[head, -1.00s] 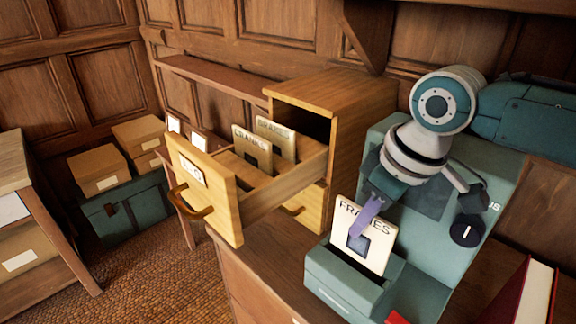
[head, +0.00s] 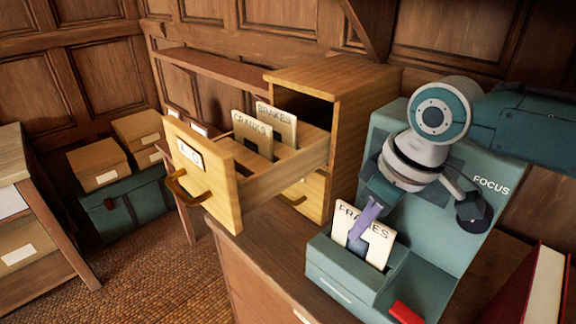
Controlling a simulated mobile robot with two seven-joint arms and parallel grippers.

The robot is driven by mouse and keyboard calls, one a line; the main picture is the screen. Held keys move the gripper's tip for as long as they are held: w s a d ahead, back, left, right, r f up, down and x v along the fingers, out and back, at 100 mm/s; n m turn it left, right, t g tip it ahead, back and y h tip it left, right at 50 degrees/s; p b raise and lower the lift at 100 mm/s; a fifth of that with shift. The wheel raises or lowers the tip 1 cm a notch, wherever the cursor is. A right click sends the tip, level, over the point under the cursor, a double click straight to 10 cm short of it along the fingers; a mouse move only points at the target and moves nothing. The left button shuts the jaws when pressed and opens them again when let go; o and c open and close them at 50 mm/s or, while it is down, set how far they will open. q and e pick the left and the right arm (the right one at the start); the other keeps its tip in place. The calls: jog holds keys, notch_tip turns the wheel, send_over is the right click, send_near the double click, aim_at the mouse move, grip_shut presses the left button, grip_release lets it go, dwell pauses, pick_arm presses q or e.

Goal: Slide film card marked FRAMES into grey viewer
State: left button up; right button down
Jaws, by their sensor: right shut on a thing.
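The white film card marked FRAMES (head: 376,248) stands upright, slightly tilted, with its lower part inside the slot of the grey-green viewer (head: 345,270). The slot's front wall hides its lower edge. My right gripper (head: 364,226) is shut on the card, with a purple finger lying across its face and partly covering the lettering. The viewer's tall back panel (head: 480,215) is lettered FOCUS. My left gripper is not in view.
An open wooden drawer (head: 208,195) to the left holds cards marked CRANKS (head: 252,135) and BRAKES (head: 276,125). A red piece (head: 405,313) sits at the viewer's front right. A red book (head: 535,290) stands further right. Boxes (head: 98,165) stand far left.

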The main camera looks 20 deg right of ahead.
jog(key=shift+f+b, duration=0.35)
jog(key=shift+f, duration=0.3)
jog(key=c, duration=0.9)
grip_release()
jog(key=shift+s+r, duration=0.1)
jog(key=shift+r, duration=0.35)
jog(key=p+v, duration=0.1)
jog(key=v, duration=0.8)
jog(key=shift+s+d, duration=0.1)
